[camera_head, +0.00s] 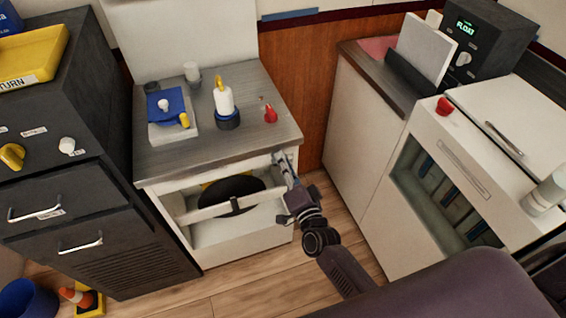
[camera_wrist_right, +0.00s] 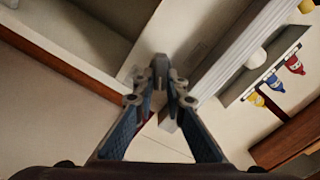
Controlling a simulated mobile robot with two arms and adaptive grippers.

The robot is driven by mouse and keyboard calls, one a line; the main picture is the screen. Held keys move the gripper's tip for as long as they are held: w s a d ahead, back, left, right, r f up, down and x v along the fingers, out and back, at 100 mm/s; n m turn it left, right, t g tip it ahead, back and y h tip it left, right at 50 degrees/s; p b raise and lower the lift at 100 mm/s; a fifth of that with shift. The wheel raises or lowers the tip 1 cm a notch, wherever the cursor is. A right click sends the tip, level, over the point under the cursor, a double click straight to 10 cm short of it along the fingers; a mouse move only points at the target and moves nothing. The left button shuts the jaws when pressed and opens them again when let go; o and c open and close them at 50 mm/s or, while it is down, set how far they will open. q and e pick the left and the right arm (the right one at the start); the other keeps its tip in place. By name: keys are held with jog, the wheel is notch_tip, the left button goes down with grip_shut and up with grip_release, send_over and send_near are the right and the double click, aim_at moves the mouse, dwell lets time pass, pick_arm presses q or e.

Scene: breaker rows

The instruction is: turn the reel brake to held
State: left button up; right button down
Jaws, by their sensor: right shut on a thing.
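I cannot tell which part is the reel brake. In the head view, my right gripper (camera_head: 284,168) is at the right front corner of the low counter cabinet (camera_head: 162,203), just below the worktop edge. In the right wrist view its fingers (camera_wrist_right: 165,76) come together on a small grey part, mostly hidden by the fingertips. A dark round disc (camera_head: 229,189), perhaps the reel, sits in the cabinet's open front, behind a pale bar (camera_head: 215,209). A small red knob (camera_head: 270,114) stands on the worktop, apart from the gripper. My left gripper is not in view.
A dark drawer cabinet (camera_head: 85,190) is at left, a white cabinet (camera_head: 480,180) at right. The wrist view shows red, blue and yellow items (camera_wrist_right: 272,82) on a ledge. Floor (camera_head: 245,285) is clear in front.

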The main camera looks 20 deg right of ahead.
jog(key=m, duration=0.2)
jog(key=m+b, duration=0.1)
jog(key=m, duration=0.1)
jog(key=m+b, duration=0.1)
jog(key=m, duration=0.1)
jog(key=shift+d+f, duration=0.1)
jog(key=shift+f, duration=0.3)
jog(key=shift+m, duration=0.3)
jog(key=c, duration=2)
grip_release()
jog(key=shift+o, duration=0.2)
jog(key=s, duration=1.2)
jog(key=shift+d, duration=0.2)
